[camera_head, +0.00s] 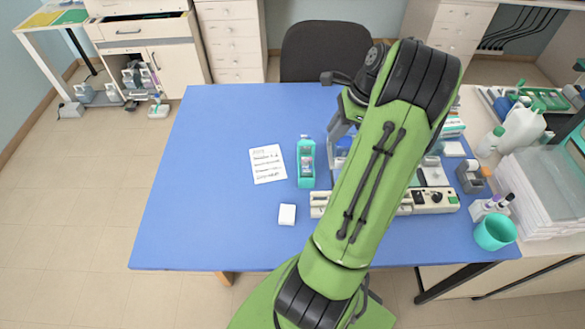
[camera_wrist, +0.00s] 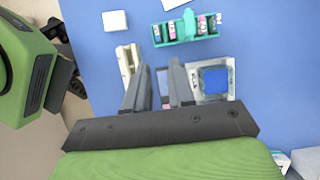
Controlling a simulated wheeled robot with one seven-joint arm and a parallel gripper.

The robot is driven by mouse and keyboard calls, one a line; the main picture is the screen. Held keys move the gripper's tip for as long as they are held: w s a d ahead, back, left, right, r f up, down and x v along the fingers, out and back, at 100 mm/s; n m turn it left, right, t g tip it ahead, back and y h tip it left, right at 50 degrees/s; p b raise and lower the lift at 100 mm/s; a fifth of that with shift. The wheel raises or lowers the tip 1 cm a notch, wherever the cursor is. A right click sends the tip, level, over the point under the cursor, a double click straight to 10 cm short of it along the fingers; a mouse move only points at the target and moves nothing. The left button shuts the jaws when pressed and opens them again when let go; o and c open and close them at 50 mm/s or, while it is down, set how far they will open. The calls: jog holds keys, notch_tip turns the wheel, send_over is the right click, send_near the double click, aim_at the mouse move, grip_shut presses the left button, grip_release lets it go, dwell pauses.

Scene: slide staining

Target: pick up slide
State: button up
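I cannot make out a slide in either view; it may be too small to see or hidden by my arm or gripper. My gripper (camera_wrist: 158,78) shows in the wrist view with its two grey fingers apart. A cream device part (camera_wrist: 126,62) is beside the left finger. A pale square tray with a blue pad (camera_wrist: 214,79) is just right of the right finger.
A teal holder with bottles (camera_wrist: 187,28) lies beyond the fingers; it also shows in the head view (camera_head: 306,178). A white box (camera_head: 287,214) and a written sheet (camera_head: 267,164) lie left. A teal cup (camera_head: 495,232) stands at right. The blue table's left side (camera_head: 195,190) is clear.

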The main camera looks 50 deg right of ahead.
aim_at(308, 166)
jog(key=b+x, duration=0.1)
jog(key=x, duration=0.6)
jog(key=b+x, duration=0.1)
jog(key=x, duration=0.7)
jog(key=shift+a+b, duration=0.25)
jog(key=shift+b, duration=0.05)
grip_shut()
